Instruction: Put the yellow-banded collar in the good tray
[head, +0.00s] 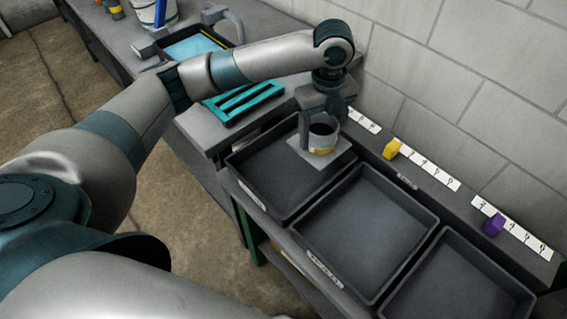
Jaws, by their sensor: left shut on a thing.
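The yellow-banded collar (322,151) is a grey cylinder with a dark opening, a yellow band low on its side and a square grey flange beneath. My left gripper (320,122) points down with its fingers on either side of the collar, shut on it. The collar appears over the far right part of the left black tray (262,207); I cannot tell its height above the floor of that tray. A middle black tray (365,235) and a right black tray (462,290) are empty. Their labels are too small to read, so I cannot tell which is the good tray. My right gripper is not in view.
A ledge behind the trays carries white marked strips (430,165), a yellow block (391,150) and a purple block (493,225). A block wall stands behind. The left bench holds a teal rack (243,103), a dark tray with a blue sheet (190,48) and a white bucket (150,12).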

